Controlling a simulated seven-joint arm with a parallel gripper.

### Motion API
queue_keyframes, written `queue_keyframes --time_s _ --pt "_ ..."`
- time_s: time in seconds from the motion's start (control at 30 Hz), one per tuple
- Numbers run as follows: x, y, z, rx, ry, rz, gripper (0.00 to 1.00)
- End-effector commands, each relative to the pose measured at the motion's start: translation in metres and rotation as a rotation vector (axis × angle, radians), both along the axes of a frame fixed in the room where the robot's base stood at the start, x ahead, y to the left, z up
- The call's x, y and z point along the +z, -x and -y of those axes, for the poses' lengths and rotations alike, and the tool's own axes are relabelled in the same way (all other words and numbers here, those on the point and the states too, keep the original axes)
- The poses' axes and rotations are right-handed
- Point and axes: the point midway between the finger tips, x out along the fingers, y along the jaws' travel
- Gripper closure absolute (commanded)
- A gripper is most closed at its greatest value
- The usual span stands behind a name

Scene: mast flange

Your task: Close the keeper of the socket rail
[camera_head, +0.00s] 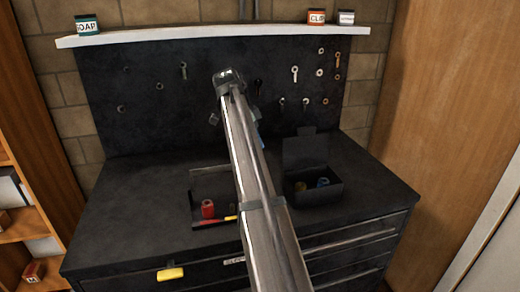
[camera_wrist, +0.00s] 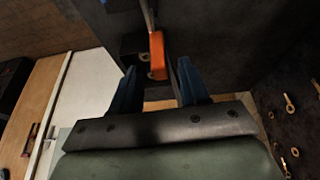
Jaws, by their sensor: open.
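In the wrist view an orange block (camera_wrist: 157,55) lies ahead of my open gripper (camera_wrist: 157,68), in line with the gap between its two blue fingers. It may be the keeper, but I cannot tell for sure. A thin pale bar and a dark bracket (camera_wrist: 131,46) sit beside it. I cannot tell whether the block is open or closed, or whether a finger touches it. In the head view my arm hides most of the gripper; only a small blue part shows. I cannot make out the socket rail there.
A dark workbench (camera_head: 130,232) carries an open tray (camera_head: 194,188) with a red item (camera_head: 208,208) and an open-lidded box (camera_head: 318,190). A dark pegboard (camera_head: 150,75) with hanging hardware stands behind, under a white shelf (camera_head: 200,34). The bench's left part is clear.

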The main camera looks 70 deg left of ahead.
Motion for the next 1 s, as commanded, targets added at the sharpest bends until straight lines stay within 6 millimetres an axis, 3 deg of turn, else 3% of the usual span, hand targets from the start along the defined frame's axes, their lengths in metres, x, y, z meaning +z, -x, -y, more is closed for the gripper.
queue_keyframes --time_s 0.3,0.73,1.0 --pt "-0.034 -0.014 0.001 0.001 0.000 0.000 0.55" --pt "-0.039 -0.016 0.001 0.001 0.000 0.000 0.55" --pt "-0.039 -0.016 0.001 0.001 0.000 0.000 0.81"
